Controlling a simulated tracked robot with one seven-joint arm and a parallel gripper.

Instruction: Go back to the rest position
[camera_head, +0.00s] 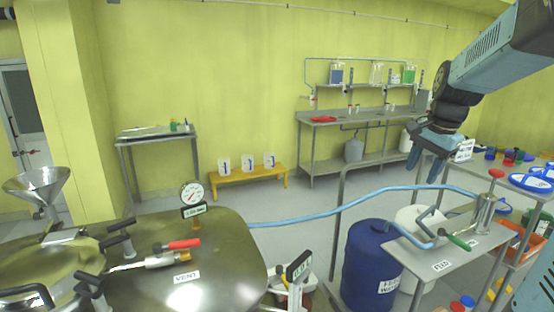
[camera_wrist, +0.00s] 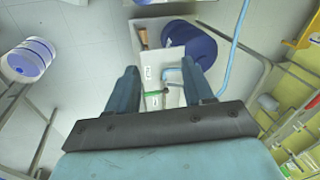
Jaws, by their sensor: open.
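My gripper (camera_head: 424,165) hangs at the right in the head view, pointing down, above the blue hose and a small metal table (camera_head: 470,254). In the wrist view my gripper (camera_wrist: 161,80) has its two blue fingers spread apart with nothing between them. It is open and empty. Below the fingers, well apart from them, the small table with a green-handled valve (camera_wrist: 157,93) shows. The same green handle (camera_head: 459,243) shows in the head view.
A blue drum (camera_head: 370,265) stands left of the small table. The blue hose (camera_head: 350,200) runs to the reactor lid (camera_head: 215,265), which bears a gauge (camera_head: 192,193) and a red-handled valve. A steel funnel (camera_head: 36,186) stands far left. The floor at the middle is free.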

